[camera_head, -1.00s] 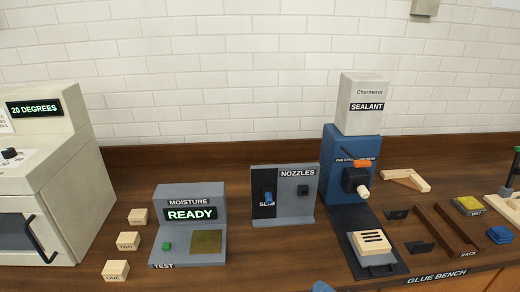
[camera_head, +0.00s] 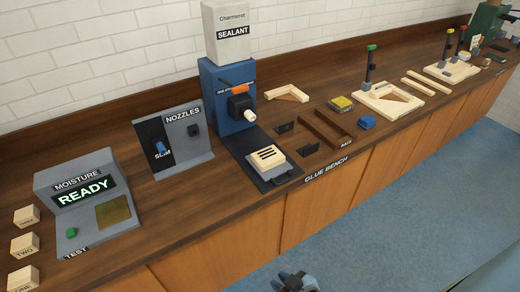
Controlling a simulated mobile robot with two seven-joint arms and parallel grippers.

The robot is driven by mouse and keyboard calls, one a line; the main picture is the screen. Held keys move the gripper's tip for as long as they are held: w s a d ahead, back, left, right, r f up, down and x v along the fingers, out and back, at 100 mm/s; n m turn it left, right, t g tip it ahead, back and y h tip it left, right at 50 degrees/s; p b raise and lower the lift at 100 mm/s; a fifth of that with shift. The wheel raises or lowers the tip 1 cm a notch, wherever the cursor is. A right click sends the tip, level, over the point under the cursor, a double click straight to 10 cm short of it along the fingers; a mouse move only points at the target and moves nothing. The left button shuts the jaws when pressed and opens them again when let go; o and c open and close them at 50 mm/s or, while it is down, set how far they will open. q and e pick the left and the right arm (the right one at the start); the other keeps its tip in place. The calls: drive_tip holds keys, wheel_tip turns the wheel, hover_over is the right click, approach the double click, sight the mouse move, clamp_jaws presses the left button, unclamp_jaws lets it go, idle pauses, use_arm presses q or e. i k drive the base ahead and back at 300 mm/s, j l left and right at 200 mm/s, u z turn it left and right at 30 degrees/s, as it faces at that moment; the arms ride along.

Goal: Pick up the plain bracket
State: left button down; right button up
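A pale wooden corner-shaped piece (camera_head: 288,93), which looks like a plain bracket, lies flat on the bench behind the dark rack, to the right of the sealant machine. I see no label on it. My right gripper (camera_head: 296,284) shows only in part at the bottom edge, in front of the bench and well below and apart from the wooden piece. Its fingers are too small and cut off to tell whether they are open. My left gripper is not in view.
The sealant machine (camera_head: 228,98) with a slotted wooden block (camera_head: 267,157) stands left of the piece. A brown rack (camera_head: 325,133), a yellow pad (camera_head: 341,102) and a blue item (camera_head: 367,122) lie nearer. Wooden jigs (camera_head: 388,101) stand right. The floor in front is clear.

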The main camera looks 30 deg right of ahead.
sight(306, 151)
drive_tip(key=z, duration=1.25)
